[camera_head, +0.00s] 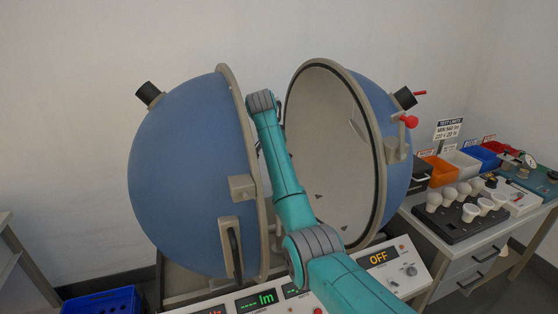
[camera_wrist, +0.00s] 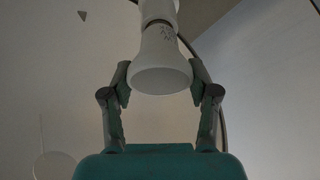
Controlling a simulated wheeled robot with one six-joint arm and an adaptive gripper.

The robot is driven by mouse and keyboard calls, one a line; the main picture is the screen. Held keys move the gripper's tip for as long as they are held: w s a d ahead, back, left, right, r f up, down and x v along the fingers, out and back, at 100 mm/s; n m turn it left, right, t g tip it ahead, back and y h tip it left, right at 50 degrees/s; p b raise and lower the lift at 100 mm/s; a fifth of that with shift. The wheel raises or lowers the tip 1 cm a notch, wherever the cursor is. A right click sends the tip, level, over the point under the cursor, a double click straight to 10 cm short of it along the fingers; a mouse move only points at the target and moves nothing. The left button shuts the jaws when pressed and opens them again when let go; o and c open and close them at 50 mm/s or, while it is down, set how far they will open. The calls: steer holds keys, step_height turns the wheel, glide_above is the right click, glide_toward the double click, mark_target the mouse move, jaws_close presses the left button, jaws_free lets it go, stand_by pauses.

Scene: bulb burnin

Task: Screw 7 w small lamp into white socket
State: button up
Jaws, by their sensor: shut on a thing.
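In the wrist view, a white lamp (camera_wrist: 160,68) with small dark print on its neck is between the fingers of my gripper (camera_wrist: 160,84). The fingers are shut on its wide end. The lamp's narrow end points up and meets a white socket (camera_wrist: 158,10) at the top of the picture. I cannot tell how deep the lamp's base sits in it. In the head view, my teal arm reaches between the two halves of an open blue sphere (camera_head: 188,175); the gripper, lamp and socket are hidden there.
The open right half (camera_head: 325,150) shows a pale inside. A control panel (camera_head: 395,268) reading OFF stands in front. At right, a bench holds a black tray (camera_head: 455,228) with several white lamps and coloured bins (camera_head: 440,170). A blue crate (camera_head: 100,302) is at lower left.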

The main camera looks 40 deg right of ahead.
steer(key=m+g, duration=0.1)
steer(key=m, duration=0.3)
steer(key=shift+s+f+m+g, duration=0.1)
steer(key=shift+m+g, duration=0.2)
steer(key=shift+g, duration=0.1)
steer(key=m, duration=0.2)
steer(key=m+g, duration=0.1)
steer(key=m, duration=0.1)
steer(key=shift+s+f+g, duration=0.1)
steer(key=shift+s+g, duration=0.05)
steer(key=shift+g, duration=0.15)
steer(key=o, duration=1)
steer(key=shift+d, duration=0.1)
